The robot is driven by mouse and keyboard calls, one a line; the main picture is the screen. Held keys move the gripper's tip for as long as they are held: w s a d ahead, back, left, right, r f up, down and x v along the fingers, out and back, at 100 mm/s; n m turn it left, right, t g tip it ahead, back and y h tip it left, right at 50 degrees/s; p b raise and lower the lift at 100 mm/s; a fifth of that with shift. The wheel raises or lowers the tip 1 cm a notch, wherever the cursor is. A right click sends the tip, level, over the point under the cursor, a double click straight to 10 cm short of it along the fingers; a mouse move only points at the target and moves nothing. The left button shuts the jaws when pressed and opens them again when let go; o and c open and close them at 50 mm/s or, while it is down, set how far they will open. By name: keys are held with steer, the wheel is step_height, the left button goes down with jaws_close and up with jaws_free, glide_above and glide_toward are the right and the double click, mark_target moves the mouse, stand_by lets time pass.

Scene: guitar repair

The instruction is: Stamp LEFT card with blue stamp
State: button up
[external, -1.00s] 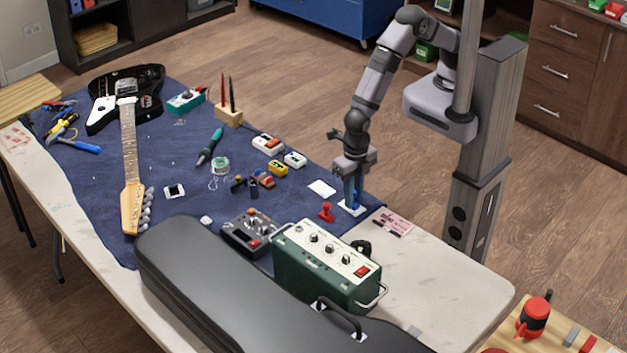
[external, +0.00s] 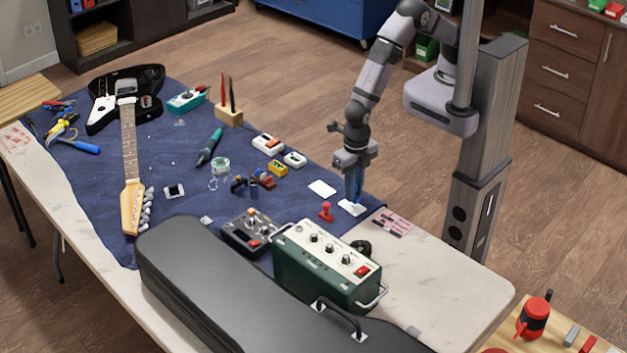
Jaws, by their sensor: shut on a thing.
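My gripper (external: 354,193) points down at the right edge of the blue cloth, shut on the blue stamp (external: 357,196), which is mostly hidden between the fingers. It is just above a white card (external: 351,208), the right one of two in the picture; any gap is too small to judge. The other white card (external: 321,188) lies flat on the cloth to the left and slightly farther back. Whether either card carries a mark is too small to tell. A red stamp (external: 326,211) stands upright left of the gripper.
A green amplifier (external: 325,268) and a dark pedal (external: 249,233) stand in front of the stamps. A black guitar case (external: 230,290) lies along the front edge. Small pedals (external: 294,159) sit to the left. A pink printed card (external: 393,222) lies to the right.

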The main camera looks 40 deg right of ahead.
steer(key=shift+r+p, duration=1.6)
steer(key=shift+r, duration=0.7)
